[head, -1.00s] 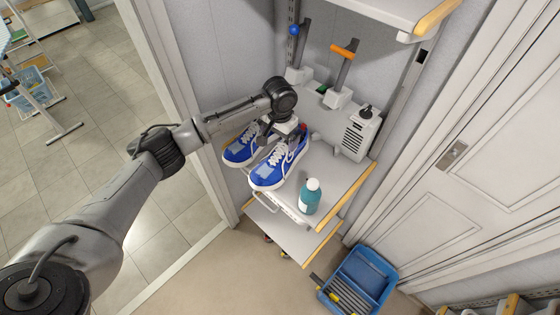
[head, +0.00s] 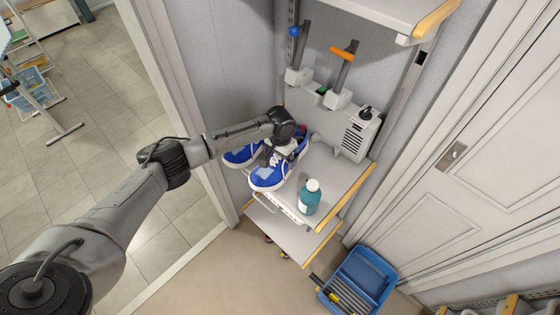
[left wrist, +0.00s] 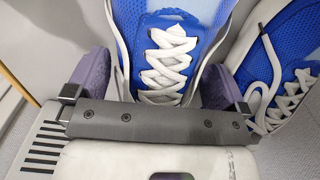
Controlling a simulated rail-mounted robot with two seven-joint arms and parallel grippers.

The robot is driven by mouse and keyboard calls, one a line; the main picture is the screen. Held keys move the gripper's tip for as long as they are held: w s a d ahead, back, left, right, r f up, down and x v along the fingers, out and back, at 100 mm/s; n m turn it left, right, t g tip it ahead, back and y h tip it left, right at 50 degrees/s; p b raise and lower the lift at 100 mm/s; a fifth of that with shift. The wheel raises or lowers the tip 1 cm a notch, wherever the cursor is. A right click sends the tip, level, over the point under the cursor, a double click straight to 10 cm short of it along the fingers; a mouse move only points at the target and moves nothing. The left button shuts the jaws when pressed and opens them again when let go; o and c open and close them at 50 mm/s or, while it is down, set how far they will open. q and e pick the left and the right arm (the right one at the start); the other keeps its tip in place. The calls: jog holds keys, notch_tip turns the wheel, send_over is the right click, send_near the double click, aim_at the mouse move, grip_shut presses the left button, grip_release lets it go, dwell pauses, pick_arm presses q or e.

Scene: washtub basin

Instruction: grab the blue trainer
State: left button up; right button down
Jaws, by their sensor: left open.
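Two blue trainers with white laces and white soles sit side by side on the shelf. The nearer blue trainer (head: 265,177) lies under my left gripper (head: 282,155), which hides part of its upper. The other blue trainer (head: 238,158) is to its left, partly covered by my arm. In the left wrist view my left gripper (left wrist: 155,85) is open, with its purple-grey fingers on either side of one laced trainer (left wrist: 168,45). I cannot tell whether the fingers touch it. The second trainer (left wrist: 300,65) shows at the right of that view. My right gripper is not in view.
A teal bottle (head: 309,197) with a white cap stands just right of the nearer trainer on the shelf (head: 335,178). A white vented box (head: 357,137) stands behind at the right. A blue tray (head: 360,278) is below right. An upper shelf (head: 385,12) overhangs.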

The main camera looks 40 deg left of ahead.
pick_arm(q)
jog(key=shift+c, duration=0.4)
jog(key=c, duration=0.9)
jog(key=shift+r, duration=0.15)
